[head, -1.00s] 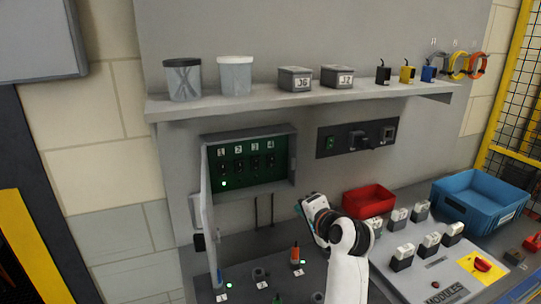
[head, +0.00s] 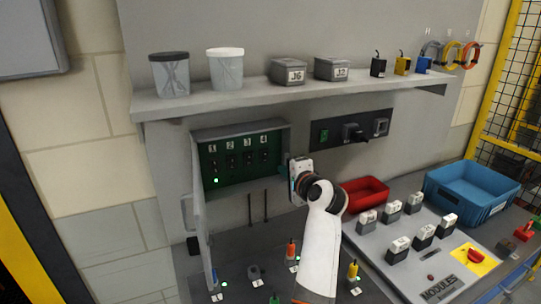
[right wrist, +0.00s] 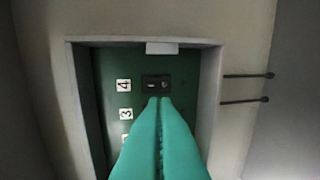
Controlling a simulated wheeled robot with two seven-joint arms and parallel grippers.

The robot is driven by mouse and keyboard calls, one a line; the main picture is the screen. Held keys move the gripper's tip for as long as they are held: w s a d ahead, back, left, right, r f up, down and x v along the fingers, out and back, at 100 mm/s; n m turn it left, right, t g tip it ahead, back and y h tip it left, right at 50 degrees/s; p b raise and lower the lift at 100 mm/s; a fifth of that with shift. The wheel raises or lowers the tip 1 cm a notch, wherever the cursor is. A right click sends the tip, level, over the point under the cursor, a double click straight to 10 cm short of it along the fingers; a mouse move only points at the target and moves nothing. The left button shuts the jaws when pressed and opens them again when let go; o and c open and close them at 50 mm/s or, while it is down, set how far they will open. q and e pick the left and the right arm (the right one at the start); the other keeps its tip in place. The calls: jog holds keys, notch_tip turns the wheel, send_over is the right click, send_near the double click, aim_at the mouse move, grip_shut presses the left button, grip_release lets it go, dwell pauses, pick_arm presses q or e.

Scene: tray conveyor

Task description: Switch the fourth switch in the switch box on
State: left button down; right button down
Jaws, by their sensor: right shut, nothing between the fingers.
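The switch box (head: 243,130) on the wall is open, with a green panel and numbered switches 1 to 4. The fourth switch (head: 264,156) is the rightmost; in the right wrist view this black switch (right wrist: 157,85) sits beside the label 4. A green light glows under switch 1; none shows lit under switch 4. My right gripper (head: 293,172) is at the box's right edge. In the right wrist view its teal fingers (right wrist: 160,101) are shut and empty, tips just at the fourth switch's lower edge; contact cannot be told. My left gripper is out of view.
The box's open door (head: 197,215) stands at its left. A shelf (head: 230,98) with jars and boxes runs above. A dark socket panel (head: 350,134) is to the right. A red bin (head: 364,193), a blue crate (head: 470,192) and module blocks stand on the bench below.

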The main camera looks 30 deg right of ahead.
aim_at(267, 154)
jog(key=w, duration=0.3)
jog(key=w+p, duration=0.1)
jog(key=w, duration=0.2)
jog(key=w+p, duration=0.1)
jog(key=w, duration=0.2)
jog(key=shift+d+f, duration=0.3)
jog(key=shift+w+p, duration=0.35)
jog(key=shift+w, duration=0.05)
jog(key=shift+d, duration=0.15)
